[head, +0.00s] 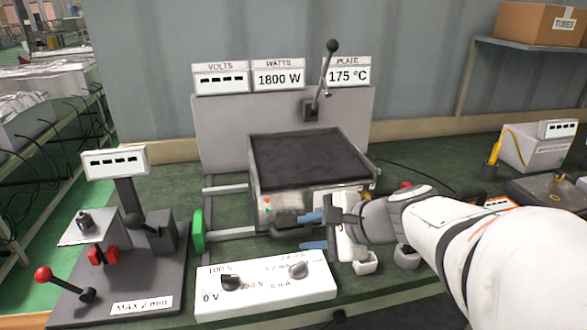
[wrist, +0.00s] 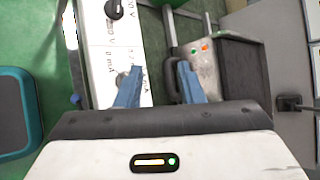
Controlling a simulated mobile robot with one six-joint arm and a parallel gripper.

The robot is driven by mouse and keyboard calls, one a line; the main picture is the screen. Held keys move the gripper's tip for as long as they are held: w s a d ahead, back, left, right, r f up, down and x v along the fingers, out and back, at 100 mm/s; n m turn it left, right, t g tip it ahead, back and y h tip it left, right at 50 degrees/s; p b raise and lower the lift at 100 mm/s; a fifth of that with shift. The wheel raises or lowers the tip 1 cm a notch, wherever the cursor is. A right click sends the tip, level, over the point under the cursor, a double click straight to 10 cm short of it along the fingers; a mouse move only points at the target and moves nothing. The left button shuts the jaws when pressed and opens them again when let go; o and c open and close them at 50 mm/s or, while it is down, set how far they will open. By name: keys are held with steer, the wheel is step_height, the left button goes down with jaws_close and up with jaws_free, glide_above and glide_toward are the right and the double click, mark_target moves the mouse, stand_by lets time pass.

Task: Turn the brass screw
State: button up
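The heating unit is a metal box (head: 285,205) with a dark plate (head: 305,158) on top; the box also shows in the wrist view (wrist: 203,68). A small brass-coloured spot (head: 367,190) shows at the box's right side, partly behind my gripper; I cannot tell whether it is the brass screw. No screw is clear in the wrist view. My gripper (head: 312,231) is in front of the box, its two blue fingers apart and pointing left. In the wrist view my gripper (wrist: 158,76) is open, with nothing held. A dark handle (wrist: 172,84) lies close to the right finger.
A lever stand (head: 120,270) is at left. A tall lever (head: 322,80) and displays, reading 1800 W and 175 °C, stand behind the plate. A yellow-handled tool (head: 494,155) is at right.

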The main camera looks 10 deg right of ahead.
steer(key=w+d+f+m+t+h+b, duration=0.1)
steer(key=w+d+f+m+t+b, duration=0.6)
steer(key=m, duration=0.3)
steer(key=m+t+h+b, duration=0.3)
steer(key=m+h+b, duration=0.3)
steer(key=m+b, duration=0.3)
glide_toward(367, 199)
steer(key=w+f+p, duration=0.1)
steer(key=w+p, duration=0.1)
steer(key=w+b, duration=0.1)
steer(key=w, duration=0.6)
steer(key=shift+m, duration=0.3)
steer(key=shift+d+r, duration=0.1)
steer(key=shift+d, duration=0.05)
